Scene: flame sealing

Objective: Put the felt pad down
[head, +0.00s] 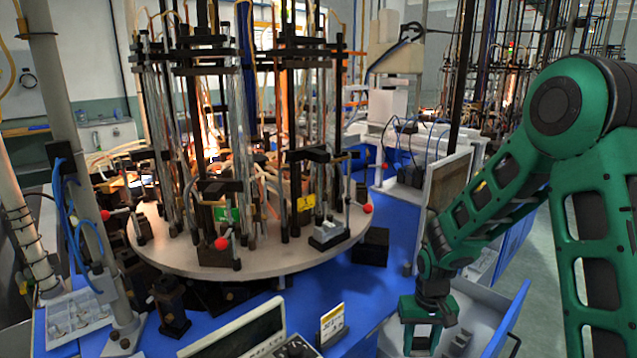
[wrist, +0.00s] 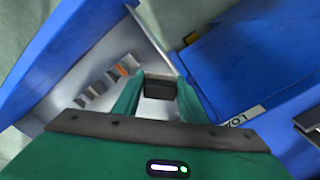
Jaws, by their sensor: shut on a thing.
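My gripper (head: 422,338) is at the lower right of the head view, over an open drawer (head: 478,318). In the wrist view, the two green fingers of my gripper (wrist: 160,92) are shut on a small dark block, which I take to be the felt pad (wrist: 161,87). The pad sits between the fingertips. Its underside is hidden, so I cannot tell whether it touches the drawer floor. In the head view I cannot make the pad out clearly.
Several small grey and orange pieces (wrist: 108,80) lie in the drawer left of my fingers. Blue drawer and cabinet panels (wrist: 240,60) stand close on both sides. A round table (head: 290,258) with upright tubes and red knobs stands to the left.

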